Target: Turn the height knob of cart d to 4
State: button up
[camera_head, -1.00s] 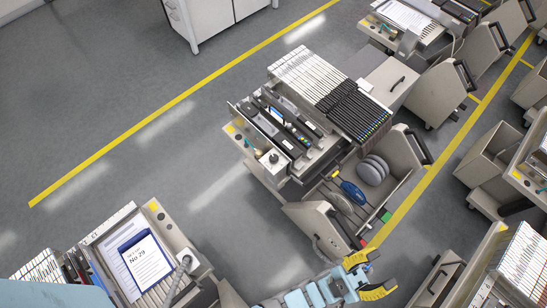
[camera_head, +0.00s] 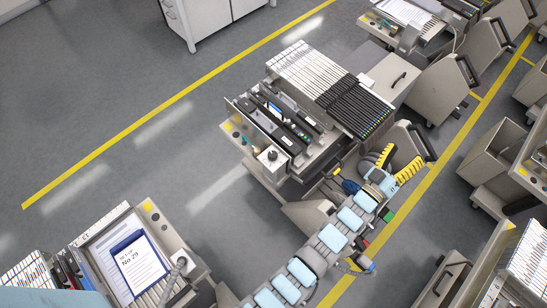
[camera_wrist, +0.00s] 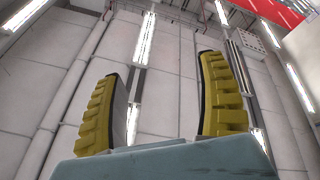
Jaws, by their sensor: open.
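The nearest full cart (camera_head: 300,125) stands in the middle of the head view, but I can read no letter on it. A small dark knob (camera_head: 272,155) sits on a pale block at its front left corner. I cannot read its setting. My gripper (camera_head: 403,158), with yellow ridged fingers, is over the cart's lower right end, well to the right of the knob and apart from it. In the wrist view my gripper (camera_wrist: 160,72) is open and empty, facing a wall and ceiling lights.
My arm covers part of the cart's open lower bin. A second cart (camera_head: 150,215) with a "No 29" sheet (camera_head: 140,265) stands at lower left. More carts line the right side. Grey floor (camera_head: 110,110) is clear to the left, crossed by a yellow line.

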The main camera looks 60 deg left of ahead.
jog(key=w+a+f+n+g+b, duration=0.2)
jog(key=a+f+n+g, duration=0.15)
jog(key=a+f, duration=0.35)
jog(key=w+a+f+n+g+b, duration=0.1)
jog(key=w+a+f+n+g, duration=0.25)
jog(key=a, duration=0.55)
jog(key=s+a+f+n+g+b, duration=0.3)
jog(key=s+a+f+n+g, duration=0.15)
jog(key=s+a+f, duration=0.5)
jog(key=n+g+h+b, duration=0.5)
jog(key=n+g+h, duration=0.2)
jog(key=n+g, duration=0.2)
send_over(272, 154)
jog(key=f, duration=0.1)
jog(key=shift+d+f, duration=0.1)
jog(key=shift+f, duration=5.6)
jog(key=shift+f+b, duration=2.2)
jog(key=shift+f, duration=0.8)
